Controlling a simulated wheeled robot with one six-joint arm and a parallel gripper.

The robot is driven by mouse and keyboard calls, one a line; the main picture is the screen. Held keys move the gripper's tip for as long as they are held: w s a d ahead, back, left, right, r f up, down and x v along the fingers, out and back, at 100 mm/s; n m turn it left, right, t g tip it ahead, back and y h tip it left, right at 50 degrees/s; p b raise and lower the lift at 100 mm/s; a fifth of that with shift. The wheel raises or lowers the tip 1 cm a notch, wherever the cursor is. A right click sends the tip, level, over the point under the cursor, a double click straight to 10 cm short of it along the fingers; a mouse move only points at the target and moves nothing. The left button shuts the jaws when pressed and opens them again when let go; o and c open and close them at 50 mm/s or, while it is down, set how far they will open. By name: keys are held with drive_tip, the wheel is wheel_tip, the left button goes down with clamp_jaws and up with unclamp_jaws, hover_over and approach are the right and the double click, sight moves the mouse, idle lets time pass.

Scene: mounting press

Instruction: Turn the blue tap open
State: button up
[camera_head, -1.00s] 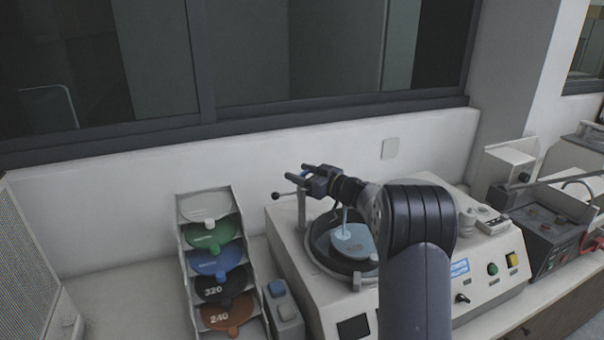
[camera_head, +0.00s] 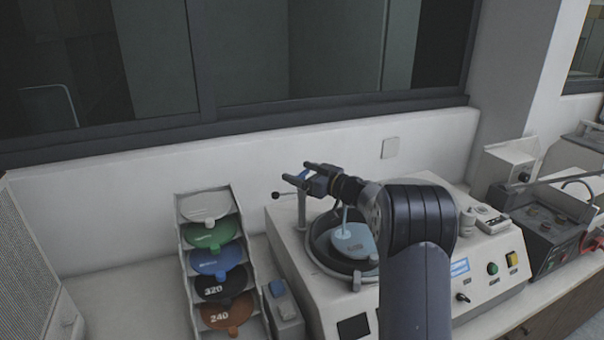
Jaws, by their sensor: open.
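My gripper (camera_head: 297,171) is open at the top of a post on the left of the grinding machine, its fingers pointing left. A small blue part, apparently the blue tap (camera_head: 304,175), shows between the fingers. Most of the tap is hidden by the gripper, so its angle and any contact cannot be told. A thin pale spout or stream (camera_head: 345,215) comes down below my wrist over the light blue disc (camera_head: 352,241) in the machine's round bowl.
A black-knobbed lever (camera_head: 276,195) sticks out left of the post. A rack of coloured discs (camera_head: 184,255) and a small box with a blue top (camera_head: 286,314) stand left of the machine (camera_head: 490,279). The wall and window are close behind.

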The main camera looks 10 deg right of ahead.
drive_tip(key=b+v, duration=0.3)
drive_tip(key=v, duration=0.7)
drive_tip(key=shift+s+d, duration=0.2)
drive_tip(key=shift+s, duration=0.15)
